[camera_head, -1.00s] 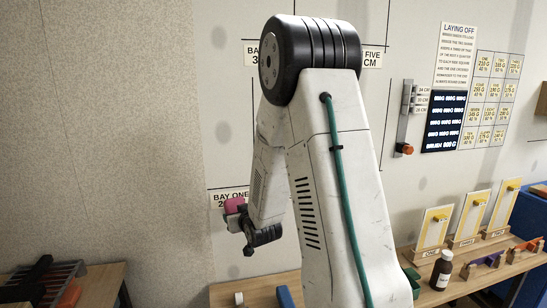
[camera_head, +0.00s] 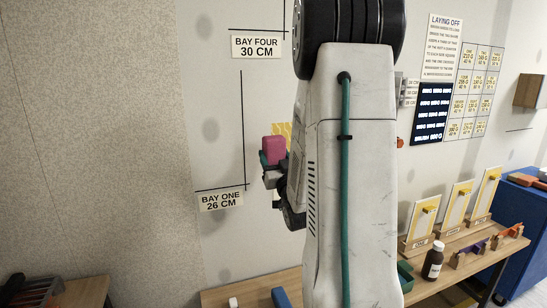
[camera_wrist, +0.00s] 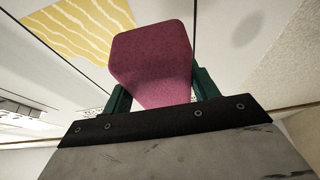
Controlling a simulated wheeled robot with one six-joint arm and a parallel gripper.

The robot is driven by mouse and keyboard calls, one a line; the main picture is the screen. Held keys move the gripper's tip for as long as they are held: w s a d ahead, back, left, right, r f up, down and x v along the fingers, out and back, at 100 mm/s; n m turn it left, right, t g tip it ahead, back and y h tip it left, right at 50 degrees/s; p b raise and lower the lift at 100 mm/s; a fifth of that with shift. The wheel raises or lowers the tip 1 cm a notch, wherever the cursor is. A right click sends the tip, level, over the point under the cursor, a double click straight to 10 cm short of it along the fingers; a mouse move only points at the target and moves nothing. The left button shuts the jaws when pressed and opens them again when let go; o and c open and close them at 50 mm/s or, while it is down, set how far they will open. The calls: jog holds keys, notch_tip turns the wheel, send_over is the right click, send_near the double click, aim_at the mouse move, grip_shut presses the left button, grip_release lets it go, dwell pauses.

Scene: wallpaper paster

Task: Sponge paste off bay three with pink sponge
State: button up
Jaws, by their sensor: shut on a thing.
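My gripper (camera_wrist: 162,92) is shut on the pink sponge (camera_wrist: 155,55), which sits between its green fingers in the wrist view. In the head view the pink sponge (camera_head: 274,149) shows at the end of my arm, in front of the wall near the Bay One sign. A yellow patch with wavy lines (camera_wrist: 75,28) is on the wall at the upper left of the wrist view. Part of that yellow patch (camera_head: 284,132) shows behind the sponge in the head view; my arm hides the rest. I cannot tell whether the sponge touches the wall.
The Bay One sign (camera_head: 220,200) and Bay Four sign (camera_head: 256,46) are on the wall. A wooden bench (camera_head: 440,284) at the lower right holds a brown bottle (camera_head: 433,261) and several framed yellow samples.

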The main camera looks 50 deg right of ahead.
jog(key=w+d, duration=0.3)
jog(key=w, duration=0.2)
jog(key=shift+w+d, duration=0.15)
jog(key=shift+w, duration=0.15)
jog(key=shift+w+d, duration=0.35)
jog(key=shift+w, duration=0.2)
jog(key=shift+w+d, duration=0.3)
jog(key=shift+w, duration=0.2)
dwell(2.2)
jog(key=shift+d, duration=0.1)
dwell(0.9)
jog(key=shift+s+d, duration=0.65)
jog(key=shift+d, duration=0.3)
jog(key=shift+s+d, duration=0.45)
jog(key=shift+d, duration=0.3)
jog(key=shift+s+d, duration=0.45)
jog(key=shift+d, duration=0.3)
jog(key=shift+s+d, duration=0.45)
jog(key=shift+d, duration=0.3)
jog(key=shift+s+d, duration=0.1)
jog(key=s+d, duration=0.3)
jog(key=d, duration=0.3)
jog(key=shift+s, duration=0.4)
